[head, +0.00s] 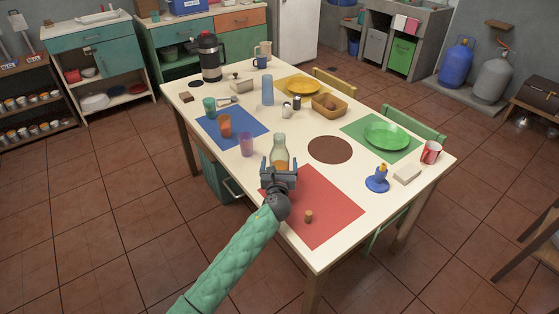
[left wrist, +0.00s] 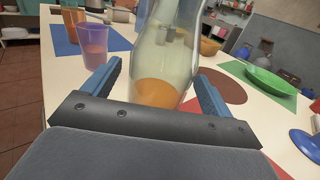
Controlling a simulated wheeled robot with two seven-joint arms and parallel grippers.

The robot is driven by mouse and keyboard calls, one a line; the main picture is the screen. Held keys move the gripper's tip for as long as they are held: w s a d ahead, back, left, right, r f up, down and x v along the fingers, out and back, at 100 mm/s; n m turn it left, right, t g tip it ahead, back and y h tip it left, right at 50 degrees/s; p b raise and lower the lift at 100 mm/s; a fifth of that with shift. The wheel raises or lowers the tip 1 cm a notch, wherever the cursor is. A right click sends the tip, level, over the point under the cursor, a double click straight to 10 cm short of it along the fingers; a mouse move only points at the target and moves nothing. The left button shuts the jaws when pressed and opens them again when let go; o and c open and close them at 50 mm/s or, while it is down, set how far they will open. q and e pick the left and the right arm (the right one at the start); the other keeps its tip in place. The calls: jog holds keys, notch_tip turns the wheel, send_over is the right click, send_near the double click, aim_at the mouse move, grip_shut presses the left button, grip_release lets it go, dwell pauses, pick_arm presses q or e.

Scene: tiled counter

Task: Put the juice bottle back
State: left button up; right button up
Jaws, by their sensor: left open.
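The juice bottle (head: 280,149) is clear glass with some orange juice in its bottom. It stands upright on the white table near the far edge of the red mat. My left gripper (head: 279,170) is open right in front of it. In the left wrist view the bottle (left wrist: 162,60) rises between the two blue fingers of the gripper (left wrist: 160,88), and its top is cut off by the frame. Whether the fingers touch the glass, I cannot tell. The right gripper is not in view.
A purple cup (head: 246,144) stands just left of the bottle, and an orange cup (head: 225,126) sits on the blue mat. A brown round mat (head: 330,150) lies to the right. A small brown cork-like piece (head: 308,216) is on the red mat (head: 325,200).

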pick_arm(q)
jog(key=s, duration=0.3)
jog(key=s+b, duration=0.1)
jog(key=s, duration=0.5)
jog(key=shift+s+a, duration=0.2)
jog(key=shift+a, duration=0.05)
jog(key=s+a+f+n+g+y, duration=0.2)
jog(key=s+a+f+n+g, duration=0.3)
jog(key=s+n, duration=0.35)
jog(key=s+a+f+n+g+y, duration=0.1)
jog(key=s+a+f+n+g, duration=0.3)
jog(key=s+f+n, duration=0.5)
jog(key=s+a+f+n+g+h, duration=0.1)
jog(key=s+a+n+g, duration=0.2)
jog(key=s+n, duration=0.5)
jog(key=s+a+f+n+g+h, duration=0.2)
jog(key=s+n, duration=0.7)
jog(key=s, duration=0.8)
jog(key=a+g, duration=0.1)
jog(key=g, duration=0.1)
jog(key=shift+a+f+g, duration=0.3)
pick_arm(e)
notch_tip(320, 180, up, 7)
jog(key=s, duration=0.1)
